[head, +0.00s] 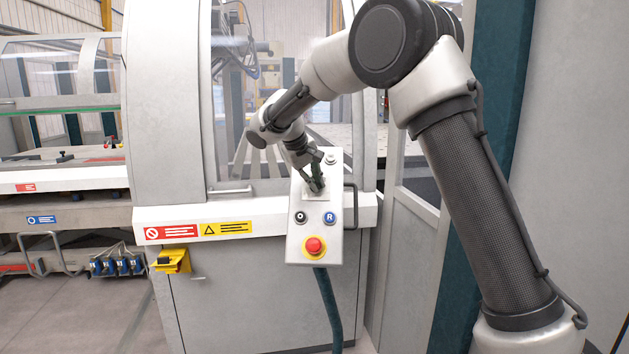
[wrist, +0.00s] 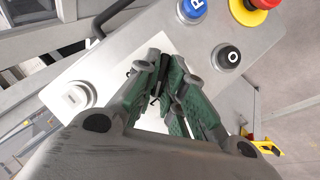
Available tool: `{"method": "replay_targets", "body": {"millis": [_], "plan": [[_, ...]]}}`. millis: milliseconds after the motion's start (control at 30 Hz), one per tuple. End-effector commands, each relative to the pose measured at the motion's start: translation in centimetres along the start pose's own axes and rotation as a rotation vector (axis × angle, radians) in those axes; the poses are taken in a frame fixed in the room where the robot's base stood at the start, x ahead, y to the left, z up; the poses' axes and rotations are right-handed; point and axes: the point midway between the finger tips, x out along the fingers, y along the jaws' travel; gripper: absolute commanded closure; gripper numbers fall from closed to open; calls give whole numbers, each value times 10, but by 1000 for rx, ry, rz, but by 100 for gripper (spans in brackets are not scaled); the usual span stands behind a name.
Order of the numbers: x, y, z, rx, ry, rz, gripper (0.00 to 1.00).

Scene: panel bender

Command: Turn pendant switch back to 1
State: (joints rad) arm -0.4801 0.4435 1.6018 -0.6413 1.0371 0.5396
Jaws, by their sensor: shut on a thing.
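The pendant (head: 302,251) is a light grey control box on the front of the machine. My gripper (head: 317,188) is at the white plate in its upper middle, with its fingers closed together on the pendant switch. The switch is largely hidden by the fingers, so its setting cannot be read. In the wrist view my gripper (wrist: 165,85) has green-padded fingers meeting over a dark part on the white plate (wrist: 152,122).
Below the gripper on the pendant are a black O button (head: 300,217), a blue R button (head: 329,218) and a red emergency stop (head: 314,246). A white button (head: 331,159) sits above. A dark handle (head: 352,205) is at the right side.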

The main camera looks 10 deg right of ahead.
Motion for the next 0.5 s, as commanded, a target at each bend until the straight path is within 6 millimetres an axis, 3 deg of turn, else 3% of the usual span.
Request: {"method": "replay_targets", "body": {"millis": [500], "plan": [[2, -2, 2, -138, -6, 76, 100]]}}
